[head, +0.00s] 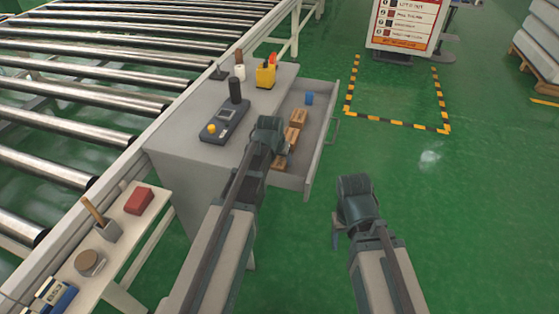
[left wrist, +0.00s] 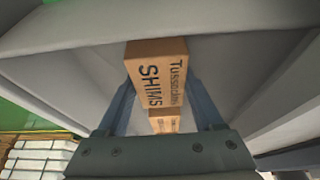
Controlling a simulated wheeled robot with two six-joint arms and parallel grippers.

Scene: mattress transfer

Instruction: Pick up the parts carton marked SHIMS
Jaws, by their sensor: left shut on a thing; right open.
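The parts carton marked SHIMS (left wrist: 152,88) is a brown cardboard box with dark lettering, seen in the left wrist view. My left gripper (head: 270,135) reaches over the open drawer (head: 321,150) of the grey cabinet, its fingers closed on the sides of this carton. Another brown carton (left wrist: 164,124) shows just below it in the wrist view. In the head view several brown cartons (head: 298,117) are in the drawer, but their labels are too small to read and my left gripper covers part of them. My right gripper (head: 338,230) is open and empty over the green floor.
The cabinet top holds a dark device with a yellow button (head: 222,122) and a yellow holder (head: 266,75). A blue item (head: 309,98) lies in the drawer's far end. A roller conveyor (head: 100,100) runs along the left. The floor right of the drawer is clear.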

